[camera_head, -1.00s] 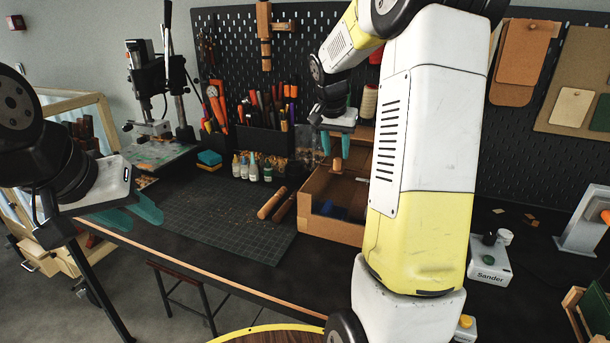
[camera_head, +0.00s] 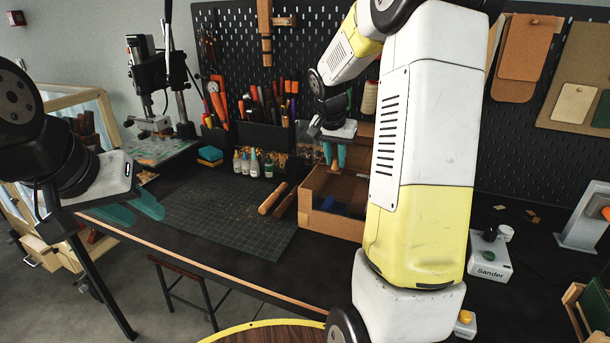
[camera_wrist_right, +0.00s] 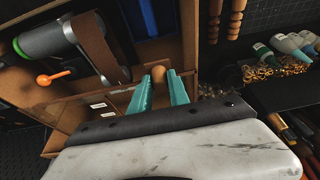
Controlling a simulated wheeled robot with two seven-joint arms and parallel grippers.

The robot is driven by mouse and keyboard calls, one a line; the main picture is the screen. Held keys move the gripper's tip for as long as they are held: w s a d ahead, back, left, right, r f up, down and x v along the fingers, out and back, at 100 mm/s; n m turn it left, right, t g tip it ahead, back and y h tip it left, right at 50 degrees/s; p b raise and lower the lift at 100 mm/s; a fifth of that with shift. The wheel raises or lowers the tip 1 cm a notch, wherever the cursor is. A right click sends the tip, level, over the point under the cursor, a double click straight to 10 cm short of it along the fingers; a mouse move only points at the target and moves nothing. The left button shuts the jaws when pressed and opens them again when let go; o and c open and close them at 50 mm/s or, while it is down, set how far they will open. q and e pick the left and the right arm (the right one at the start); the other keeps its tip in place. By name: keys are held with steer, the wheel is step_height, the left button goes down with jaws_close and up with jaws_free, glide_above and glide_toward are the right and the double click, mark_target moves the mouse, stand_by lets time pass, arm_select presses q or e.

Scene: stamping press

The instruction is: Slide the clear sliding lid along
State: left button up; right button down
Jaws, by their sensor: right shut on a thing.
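The clear sliding lid (camera_wrist_right: 76,114) shows in the right wrist view as a see-through pane over part of an open cardboard-brown box (camera_head: 330,226). A round wooden knob (camera_wrist_right: 158,73) stands up at the lid. My right gripper (camera_head: 334,160) points down at the back of the box, and in the right wrist view its teal fingers (camera_wrist_right: 160,88) are shut on the knob, one on each side. The pane's far edges are hard to make out. My left gripper (camera_head: 138,212) is open and empty, beyond the bench's left front edge.
A green cutting mat (camera_head: 225,215) with two wooden handles (camera_head: 272,198) lies left of the box. Glue bottles (camera_head: 254,164) and tool racks (camera_head: 270,135) stand behind.

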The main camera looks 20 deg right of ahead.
steer(key=s+a, duration=0.7)
steer(key=s, duration=0.3)
steer(key=shift+a+r, duration=0.15)
steer(key=shift+a, duration=0.25)
steer(key=c, duration=1.2)
jaws_free()
steer(key=shift+s, duration=0.1)
steer(key=shift+o, duration=0.2)
steer(key=v, duration=0.8)
steer(key=s+a+n+t+y, duration=0.1)
steer(key=s+a+n+y, duration=0.1)
steer(key=s, duration=0.4)
steer(key=s+a+r+n+t+y, duration=0.1)
steer(key=s+a+n+y, duration=0.1)
steer(key=s+n, duration=0.3)
steer(key=s, duration=0.2)
steer(key=shift+s+r+t, duration=0.25)
steer(key=shift+r+t, duration=0.05)
steer(key=shift+r, duration=0.05)
steer(key=shift+s+a+n+y, duration=0.3)
steer(key=shift+s+n, duration=0.2)
steer(key=shift+c, duration=0.2)
